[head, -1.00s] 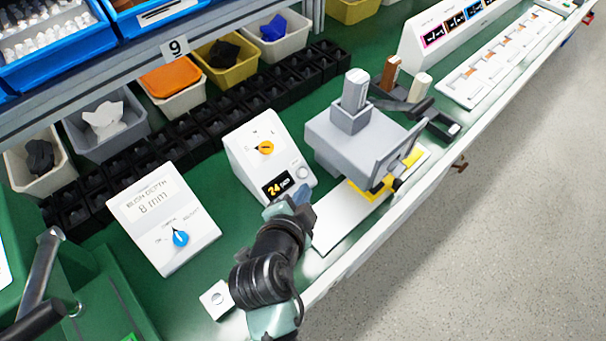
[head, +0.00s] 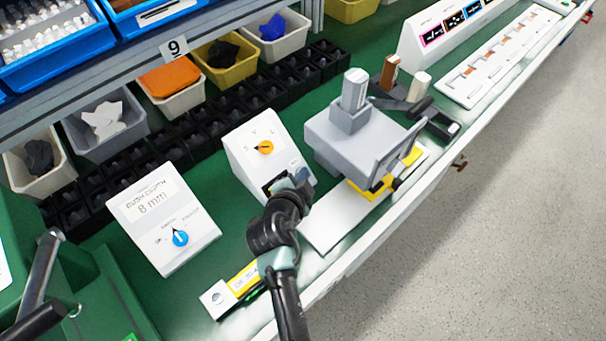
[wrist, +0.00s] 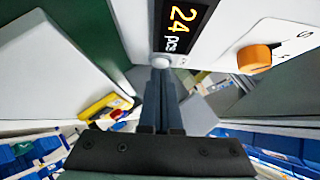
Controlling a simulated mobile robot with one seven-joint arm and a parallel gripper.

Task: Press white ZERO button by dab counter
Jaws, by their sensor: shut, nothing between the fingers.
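The dab counter is a white sloped box (head: 243,158) with an orange knob (head: 265,147). The round white button (wrist: 161,62) sits beside the display, at the tips of my fingers. My gripper (wrist: 161,75) is shut and empty, its dark fingers pointing at the button. I cannot tell whether the tips touch it. In the head view my gripper (head: 299,175) is at the counter's lower right face and covers the button and most of the display.
A white "8 mm" box (head: 165,220) with a blue knob stands to the left. A grey press (head: 350,135) stands close on the right, with a white plate (head: 325,222) in front.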

